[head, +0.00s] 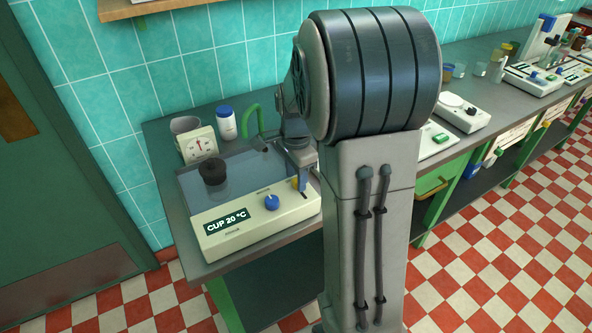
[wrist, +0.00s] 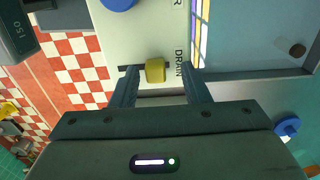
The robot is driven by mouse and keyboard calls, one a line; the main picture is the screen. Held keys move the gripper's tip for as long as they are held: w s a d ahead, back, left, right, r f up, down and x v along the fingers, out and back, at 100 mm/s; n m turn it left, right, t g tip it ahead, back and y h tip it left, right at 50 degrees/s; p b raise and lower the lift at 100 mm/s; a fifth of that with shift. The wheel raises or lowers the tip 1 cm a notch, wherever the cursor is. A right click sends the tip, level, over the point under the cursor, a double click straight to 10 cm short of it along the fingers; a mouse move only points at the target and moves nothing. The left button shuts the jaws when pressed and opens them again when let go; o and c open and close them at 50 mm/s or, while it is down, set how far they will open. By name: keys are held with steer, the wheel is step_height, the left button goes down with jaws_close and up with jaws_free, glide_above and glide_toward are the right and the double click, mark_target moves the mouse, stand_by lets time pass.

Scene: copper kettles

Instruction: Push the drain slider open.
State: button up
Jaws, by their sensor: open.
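The drain slider is a small yellow knob (wrist: 155,71) in a short dark slot beside the word DRAIN on the cream panel (wrist: 140,40). It also shows in the head view as a yellow spot (head: 297,183) at the right of the machine's front (head: 255,228). My gripper (wrist: 160,76) is open, with one finger on each side of the yellow knob and a gap visible on both sides. In the head view my gripper (head: 301,162) is over the right end of the machine, partly hidden by my arm.
A blue knob (head: 272,202) and a display reading CUP 20 °C (head: 227,221) are on the panel. A dark round piece (head: 212,172) stands on the machine's top.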

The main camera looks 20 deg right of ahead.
step_height(320, 180, up, 14)
stand_by(0.5)
steer(key=shift+f, duration=0.1)
steer(key=s+a+f+n+t, duration=0.1)
steer(key=s+a+f+n, duration=0.2)
steer(key=s+n, duration=0.5)
steer(key=s+a+f+n+t, duration=0.2)
steer(key=s+a+n, duration=0.3)
steer(key=s+n, duration=0.3)
steer(key=shift+s+f+n, duration=0.3)
steer(key=shift+s+f, duration=0.1)
steer(key=shift+f, duration=0.15)
